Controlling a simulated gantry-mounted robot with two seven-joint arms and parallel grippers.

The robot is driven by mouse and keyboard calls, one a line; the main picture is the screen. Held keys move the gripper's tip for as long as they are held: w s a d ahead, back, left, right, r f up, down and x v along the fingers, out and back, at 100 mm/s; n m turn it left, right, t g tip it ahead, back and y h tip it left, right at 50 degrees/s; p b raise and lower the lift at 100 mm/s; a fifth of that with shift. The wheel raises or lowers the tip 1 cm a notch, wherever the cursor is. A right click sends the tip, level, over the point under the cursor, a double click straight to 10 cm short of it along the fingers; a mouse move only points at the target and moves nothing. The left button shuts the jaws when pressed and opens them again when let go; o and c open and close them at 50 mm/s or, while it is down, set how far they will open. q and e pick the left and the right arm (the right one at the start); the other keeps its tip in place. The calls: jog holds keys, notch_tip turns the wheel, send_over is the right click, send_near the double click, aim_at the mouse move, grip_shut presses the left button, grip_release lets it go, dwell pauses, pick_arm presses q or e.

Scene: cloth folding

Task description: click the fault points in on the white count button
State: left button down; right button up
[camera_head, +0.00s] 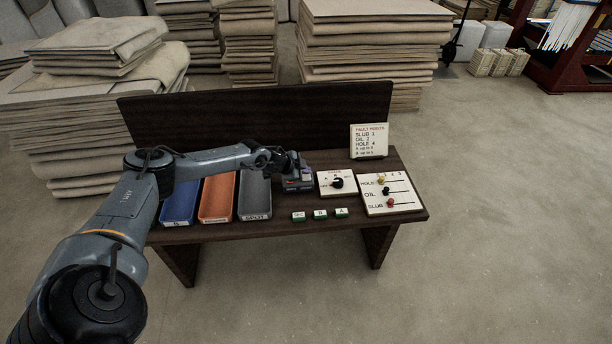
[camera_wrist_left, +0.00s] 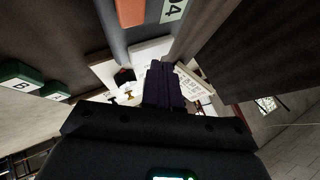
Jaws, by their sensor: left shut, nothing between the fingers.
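My left gripper (camera_head: 295,171) is at the small grey box (camera_head: 298,186) with a reddish part, right of the trays. Its fingers (camera_wrist_left: 165,85) are shut and empty in the left wrist view. I cannot tell whether they touch the box. The white count button is not distinguishable; the gripper covers part of the box. A white fault points card (camera_head: 369,141) stands at the back of the bench and reads slub 1, oil 2, hole 4. My right gripper is not in view.
Blue (camera_head: 181,203), orange (camera_head: 217,198) and grey (camera_head: 254,195) trays lie left of the box. A dial board (camera_head: 325,190) and a slider board (camera_head: 404,205) lie right of it. Green blocks (camera_head: 320,213) line the front edge of the dark bench (camera_head: 276,229).

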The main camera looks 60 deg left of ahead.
aim_at(304, 177)
pick_arm(q)
jog(key=shift+f, duration=0.45)
dwell(0.7)
jog(key=shift+r, duration=0.15)
jog(key=shift+r+p, duration=0.35)
jog(key=shift+p, duration=0.1)
jog(key=shift+r+p, duration=0.4)
jog(key=shift+p, duration=0.15)
jog(key=shift+r+p, duration=0.45)
notch_tip(304, 177, up, 4)
jog(key=p, duration=0.4)
jog(key=shift+r, duration=0.1)
dwell(0.5)
